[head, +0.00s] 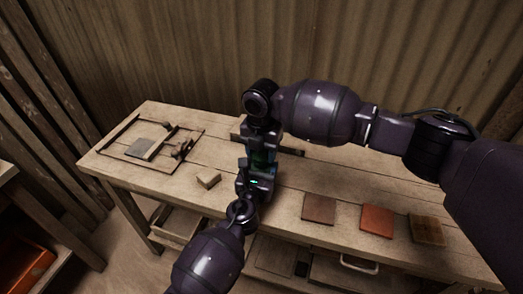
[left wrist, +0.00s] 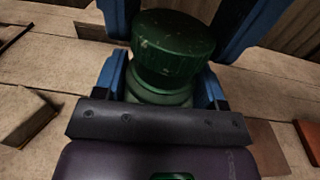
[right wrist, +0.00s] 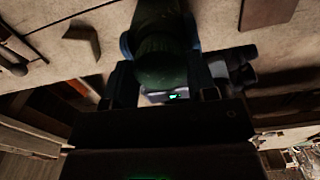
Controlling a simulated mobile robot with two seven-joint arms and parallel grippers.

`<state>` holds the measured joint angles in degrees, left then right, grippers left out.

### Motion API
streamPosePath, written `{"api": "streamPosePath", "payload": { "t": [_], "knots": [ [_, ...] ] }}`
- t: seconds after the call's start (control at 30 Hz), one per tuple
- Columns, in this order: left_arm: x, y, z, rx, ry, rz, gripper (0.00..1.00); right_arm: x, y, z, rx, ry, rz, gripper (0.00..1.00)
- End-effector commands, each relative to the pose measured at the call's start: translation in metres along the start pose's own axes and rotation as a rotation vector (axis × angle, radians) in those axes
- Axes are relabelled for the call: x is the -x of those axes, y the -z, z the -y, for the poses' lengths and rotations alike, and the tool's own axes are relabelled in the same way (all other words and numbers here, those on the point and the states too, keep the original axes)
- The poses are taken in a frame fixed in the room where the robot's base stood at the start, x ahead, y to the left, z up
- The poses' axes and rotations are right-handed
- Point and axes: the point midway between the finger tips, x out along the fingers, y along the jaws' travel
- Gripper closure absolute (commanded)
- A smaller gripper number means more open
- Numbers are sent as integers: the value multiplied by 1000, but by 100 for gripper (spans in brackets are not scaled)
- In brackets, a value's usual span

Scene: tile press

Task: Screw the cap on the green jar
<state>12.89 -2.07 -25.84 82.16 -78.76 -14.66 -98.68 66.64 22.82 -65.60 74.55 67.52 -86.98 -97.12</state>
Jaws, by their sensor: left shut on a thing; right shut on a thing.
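The green jar (head: 262,158) is upright above the workbench and mostly hidden by my grippers in the head view. My left gripper (head: 259,168) reaches in from the front and is shut on the jar body, which shows in the left wrist view (left wrist: 158,93). The dark green cap (left wrist: 172,47) sits on top of the jar; I cannot tell how far it is threaded. My right gripper (head: 262,143) is above the left one and is shut on the cap, which also shows in the right wrist view (right wrist: 160,66).
The wooden workbench (head: 290,180) has a frame at its left with a grey tile (head: 140,149). A small wooden block (head: 208,180) lies left of the grippers. Brown (head: 318,208), orange-red (head: 377,221) and dark brown (head: 427,229) tiles lie at the right front.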

Motion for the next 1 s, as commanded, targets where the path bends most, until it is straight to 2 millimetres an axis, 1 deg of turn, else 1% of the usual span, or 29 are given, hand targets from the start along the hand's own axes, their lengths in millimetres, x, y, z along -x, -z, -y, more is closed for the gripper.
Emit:
{"api": "streamPosePath", "payload": {
  "t": [0.57, 0.6, 0.67, 0.77, 0.87, 1.0],
  "knots": [
    [0, 1, 0, -1, 0, -1, 78, -10, 0, 0, 1, 0, 0, 69],
    [0, 1, 0, -1, 0, -1, 100, -10, 0, 0, 1, 0, 0, 69],
    [0, 1, 0, -1, 0, -1, 100, -10, 0, 0, -4, 0, 0, 69],
    [0, 1, 0, -1, 0, -1, 100, -10, 0, 0, -53, 0, -1, 69],
    [0, 1, 0, -1, 0, -1, 100, -10, 0, 0, -165, -1, -2, 69],
    [0, 1, 0, 0, 0, -2, 100, -10, 1, 0, -357, 0, -2, 69]
  ]
}}
